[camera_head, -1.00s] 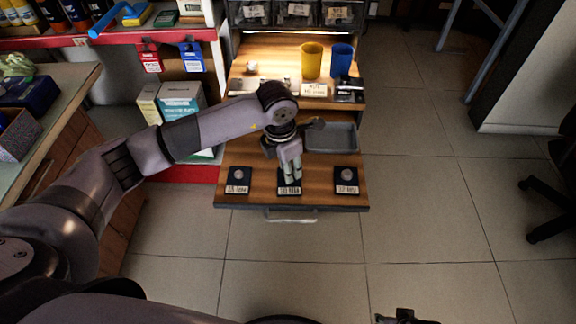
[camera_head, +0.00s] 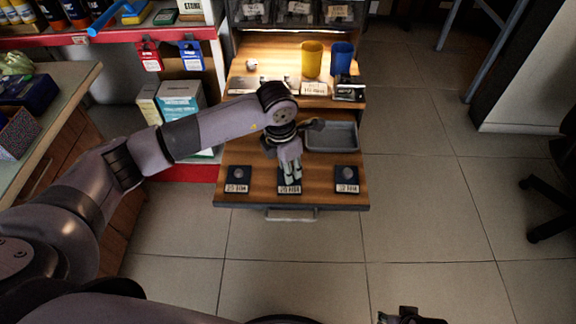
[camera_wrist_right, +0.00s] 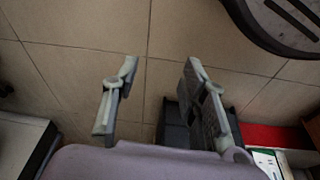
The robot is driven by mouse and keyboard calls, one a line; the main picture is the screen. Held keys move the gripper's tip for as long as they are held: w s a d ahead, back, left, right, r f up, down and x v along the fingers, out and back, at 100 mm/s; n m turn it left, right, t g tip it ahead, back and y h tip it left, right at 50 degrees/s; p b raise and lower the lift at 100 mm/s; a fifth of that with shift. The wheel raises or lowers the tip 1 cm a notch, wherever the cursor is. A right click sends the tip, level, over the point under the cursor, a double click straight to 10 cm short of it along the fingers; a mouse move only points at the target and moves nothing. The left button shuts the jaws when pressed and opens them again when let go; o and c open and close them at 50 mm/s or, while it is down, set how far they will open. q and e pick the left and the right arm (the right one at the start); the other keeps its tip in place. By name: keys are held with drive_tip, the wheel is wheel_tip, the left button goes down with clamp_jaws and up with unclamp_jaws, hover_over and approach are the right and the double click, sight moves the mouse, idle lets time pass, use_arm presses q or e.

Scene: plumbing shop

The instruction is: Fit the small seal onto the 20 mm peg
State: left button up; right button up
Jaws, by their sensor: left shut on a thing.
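Three dark peg bases stand in a row along the front of the wooden pull-out board, each with a printed label. My left gripper (camera_head: 290,179) points down over the middle base (camera_head: 289,189), whose label seems to read 20 mm. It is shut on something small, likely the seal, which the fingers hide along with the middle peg. I cannot tell whether the seal touches the peg. The left base (camera_head: 237,186) and right base (camera_head: 347,186) each show a small grey peg. My right gripper (camera_wrist_right: 161,64) is open and empty above the floor, away from the board.
A grey tray (camera_head: 332,137) lies on the board behind the right base. A yellow cup (camera_head: 312,60) and a blue cup (camera_head: 342,59) stand on the shelf behind. A red-edged shelf unit with boxes (camera_head: 181,98) is at left.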

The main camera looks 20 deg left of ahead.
drive_tip(key=shift+r, duration=0.1)
use_arm(q)
drive_tip(key=shift+f, duration=0.15)
use_arm(e)
drive_tip(key=shift+r, duration=0.25)
use_arm(q)
drive_tip(key=shift+f, duration=0.1)
use_arm(e)
drive_tip(key=shift+s+r, duration=0.1)
drive_tip(key=shift+r, duration=0.2)
use_arm(q)
drive_tip(key=o, duration=0.5)
drive_tip(key=shift+c, duration=0.2)
use_arm(e)
drive_tip(key=shift+r, duration=0.1)
